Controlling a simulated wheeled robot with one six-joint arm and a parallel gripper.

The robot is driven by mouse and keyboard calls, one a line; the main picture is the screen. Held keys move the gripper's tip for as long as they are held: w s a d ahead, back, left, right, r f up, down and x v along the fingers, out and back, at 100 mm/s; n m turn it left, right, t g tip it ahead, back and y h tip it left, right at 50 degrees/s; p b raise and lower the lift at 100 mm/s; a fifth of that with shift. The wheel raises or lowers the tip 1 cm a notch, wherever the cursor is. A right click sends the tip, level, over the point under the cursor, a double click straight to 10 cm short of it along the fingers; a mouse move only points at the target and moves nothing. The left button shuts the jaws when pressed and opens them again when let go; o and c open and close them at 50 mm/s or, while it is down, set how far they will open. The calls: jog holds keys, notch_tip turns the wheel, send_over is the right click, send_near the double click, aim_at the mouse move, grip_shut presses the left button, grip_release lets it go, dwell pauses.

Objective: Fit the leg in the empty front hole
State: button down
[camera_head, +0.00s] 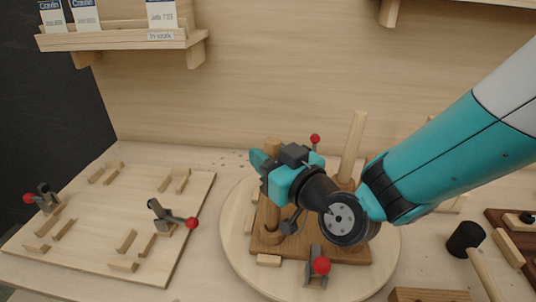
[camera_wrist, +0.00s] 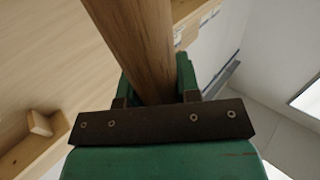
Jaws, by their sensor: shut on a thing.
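My gripper (camera_head: 268,172) is shut on a round wooden leg (camera_head: 271,215), which stands about upright. In the wrist view the leg (camera_wrist: 137,45) runs between the green fingers. Its lower end is over the front left of the brown seat block (camera_head: 343,252); I cannot tell whether it is in a hole, above one or resting on the surface. Another leg (camera_head: 353,145) stands upright at the back right of the seat. My gripper and wrist hide much of the seat, and no empty hole shows clearly.
The seat lies on a round pale turntable (camera_head: 235,243), with red-knobbed clamps (camera_head: 319,266) at front and back. A board (camera_head: 100,225) with blocks and clamps is at left. A mallet (camera_head: 466,240) lies at right. A shelf (camera_head: 125,39) with cards hangs above.

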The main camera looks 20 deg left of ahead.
jog(key=shift+f+b, duration=0.35)
jog(key=shift+b, duration=0.1)
jog(key=c, duration=0.7)
grip_release()
jog(key=shift+c, duration=0.2)
jog(key=shift+r, duration=0.1)
notch_tip(320, 180, up, 20)
jog(key=s+d+f+m+g+h, duration=0.1)
jog(key=d+f+g+h, duration=0.15)
jog(key=d+f, duration=0.45)
jog(key=s+d+f+m+g+h, duration=0.1)
jog(key=s+d+f+m+h, duration=0.2)
jog(key=d, duration=0.7)
jog(key=s+d+f+g+h, duration=0.2)
jog(key=s+d+f, duration=0.1)
jog(key=s+d, duration=0.3)
jog(key=s+d+f+g+h, duration=0.3)
jog(key=s+d, duration=0.3)
jog(key=d, duration=0.1)
jog(key=shift+d+f+m+g+h, duration=0.25)
jog(key=shift+d+m+g+h, duration=0.1)
jog(key=shift+m, duration=0.05)
